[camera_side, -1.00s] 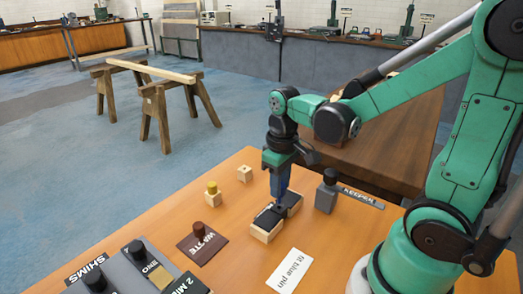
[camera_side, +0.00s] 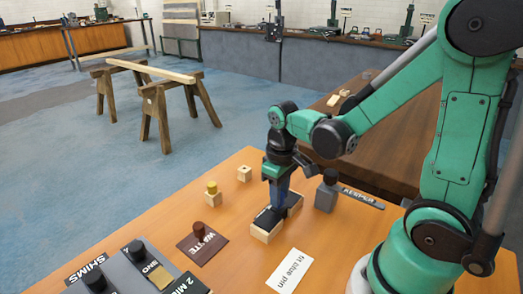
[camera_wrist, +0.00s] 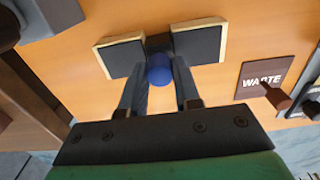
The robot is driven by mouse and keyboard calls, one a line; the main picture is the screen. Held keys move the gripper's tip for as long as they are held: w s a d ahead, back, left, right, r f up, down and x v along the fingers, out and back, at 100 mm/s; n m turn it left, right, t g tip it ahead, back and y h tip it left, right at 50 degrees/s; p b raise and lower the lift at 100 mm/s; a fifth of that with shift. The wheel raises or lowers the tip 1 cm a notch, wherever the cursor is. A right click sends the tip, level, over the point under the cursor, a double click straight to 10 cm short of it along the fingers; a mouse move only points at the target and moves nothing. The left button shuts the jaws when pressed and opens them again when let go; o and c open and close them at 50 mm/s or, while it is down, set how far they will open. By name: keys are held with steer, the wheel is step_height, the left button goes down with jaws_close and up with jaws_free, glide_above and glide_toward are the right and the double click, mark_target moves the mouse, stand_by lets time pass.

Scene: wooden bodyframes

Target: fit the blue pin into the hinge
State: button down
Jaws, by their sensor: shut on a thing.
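The blue pin (camera_wrist: 159,68) shows its round blue head between my fingers in the wrist view. My gripper (camera_wrist: 160,84) is shut on it; in the side view my gripper (camera_side: 279,200) is low over the hinge. The hinge (camera_side: 266,220) is two black-faced leaves on wooden blocks on the orange table. In the wrist view the left leaf (camera_wrist: 122,58) and right leaf (camera_wrist: 198,43) lie either side of a dark middle part (camera_wrist: 158,42), with the pin at that gap. The pin's lower end is hidden, so I cannot tell how deep it sits.
A dark red WASTE plate (camera_side: 202,243) with a knob lies left of the hinge. A grey KEEPER block (camera_side: 326,192) stands right. Two small wooden blocks, one yellow-topped (camera_side: 212,194) and one plain (camera_side: 244,174), stand behind. A white label (camera_side: 289,269) lies in front.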

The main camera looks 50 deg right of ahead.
steer(key=shift+f, duration=0.65)
steer(key=c, duration=0.5)
jaws_free()
steer(key=shift+c, duration=0.2)
steer(key=shift+r, duration=0.1)
steer(key=shift+r, duration=2.75)
steer(key=a+r+t, duration=0.4)
steer(key=a+t, duration=0.1)
steer(key=t, duration=0.2)
steer(key=shift+w+r, duration=0.2)
steer(key=shift+w, duration=0.15)
